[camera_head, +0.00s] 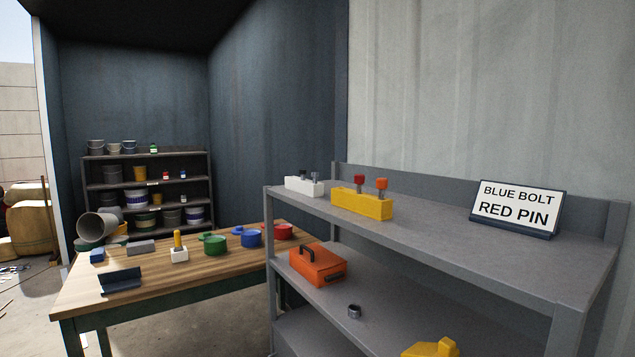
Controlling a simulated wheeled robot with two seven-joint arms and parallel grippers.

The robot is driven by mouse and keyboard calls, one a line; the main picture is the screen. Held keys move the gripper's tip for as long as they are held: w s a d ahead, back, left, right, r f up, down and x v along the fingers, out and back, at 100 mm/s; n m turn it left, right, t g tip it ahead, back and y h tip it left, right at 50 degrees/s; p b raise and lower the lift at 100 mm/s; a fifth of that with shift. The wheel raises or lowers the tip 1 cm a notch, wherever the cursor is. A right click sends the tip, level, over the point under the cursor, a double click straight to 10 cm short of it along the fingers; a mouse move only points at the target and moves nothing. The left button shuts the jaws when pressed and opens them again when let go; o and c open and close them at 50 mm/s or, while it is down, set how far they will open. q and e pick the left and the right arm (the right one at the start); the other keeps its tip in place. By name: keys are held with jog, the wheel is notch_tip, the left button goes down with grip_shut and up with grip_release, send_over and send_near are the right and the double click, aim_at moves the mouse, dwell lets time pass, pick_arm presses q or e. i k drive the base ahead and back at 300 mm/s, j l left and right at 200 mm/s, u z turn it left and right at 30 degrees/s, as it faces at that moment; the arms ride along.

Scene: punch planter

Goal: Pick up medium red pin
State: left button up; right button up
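A yellow block (362,205) stands on the top of the grey shelf unit. A pin with a dark red head (359,179) stands upright in it, with an orange-red headed pin (381,183) just to its right. Both have grey shanks and look close in size; I cannot tell which is the medium one. A white block (304,187) with grey-headed pins or bolts stands to the left on the same shelf. A sign (516,209) reading "BLUE BOLT" and "RED PIN" stands at the right. Neither of my grippers shows in this view.
The grey shelf's bare top (450,235) is clear between the yellow block and the sign. An orange toolbox (317,264) and a small grey ring (354,311) sit one level below. A wooden table (200,272) at the left holds several coloured pots and blocks. Dark shelving (148,171) stands behind.

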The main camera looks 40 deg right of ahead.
aim_at(359, 179)
jog(key=i+z, duration=0.25)
jog(key=i, duration=0.15)
jog(key=i+j+z, duration=0.55)
jog(key=i, duration=0.25)
jog(key=l, duration=0.1)
